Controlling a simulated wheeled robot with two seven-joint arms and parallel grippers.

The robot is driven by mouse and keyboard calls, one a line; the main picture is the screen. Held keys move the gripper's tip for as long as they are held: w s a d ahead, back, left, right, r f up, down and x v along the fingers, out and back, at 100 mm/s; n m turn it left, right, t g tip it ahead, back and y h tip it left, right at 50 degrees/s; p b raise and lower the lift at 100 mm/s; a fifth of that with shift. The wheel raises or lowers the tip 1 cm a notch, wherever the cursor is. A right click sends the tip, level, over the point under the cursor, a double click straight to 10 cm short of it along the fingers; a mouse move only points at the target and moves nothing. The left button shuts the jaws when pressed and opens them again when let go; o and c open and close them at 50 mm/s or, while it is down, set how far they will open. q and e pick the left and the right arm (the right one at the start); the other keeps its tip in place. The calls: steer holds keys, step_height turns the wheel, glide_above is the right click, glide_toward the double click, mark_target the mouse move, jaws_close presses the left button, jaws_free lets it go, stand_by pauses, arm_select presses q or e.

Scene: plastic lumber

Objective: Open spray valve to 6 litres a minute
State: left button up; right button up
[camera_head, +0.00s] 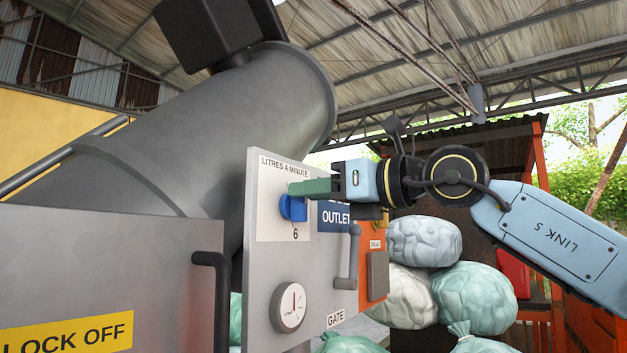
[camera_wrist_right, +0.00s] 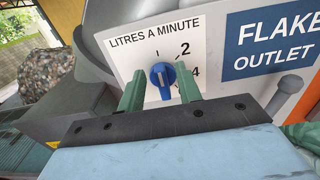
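The spray valve is a blue knob (camera_head: 293,207) on a white dial plate (camera_head: 270,226) headed "LITRES A MINUTE". A "6" shows below the knob in the head view. In the wrist view the knob (camera_wrist_right: 162,75) sits beside a "2" and a "4"; the "6" is hidden there. I cannot read its exact setting. My right gripper (camera_head: 296,188) reaches in from the right at the knob. In the wrist view its green fingers (camera_wrist_right: 158,80) are apart, one on each side of the knob; I cannot tell if they touch it. My left gripper is out of view.
Below the dial are a round gauge (camera_head: 289,307) and a "GATE" label (camera_head: 335,318). A grey handle (camera_head: 348,262) stands out right of the dial, under the blue "OUTLET" sign (camera_head: 336,217). Filled bags (camera_head: 470,297) are piled behind at right.

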steer(key=shift+w+a, duration=0.1)
steer(key=shift+a, duration=0.1)
jaws_close()
stand_by(0.3)
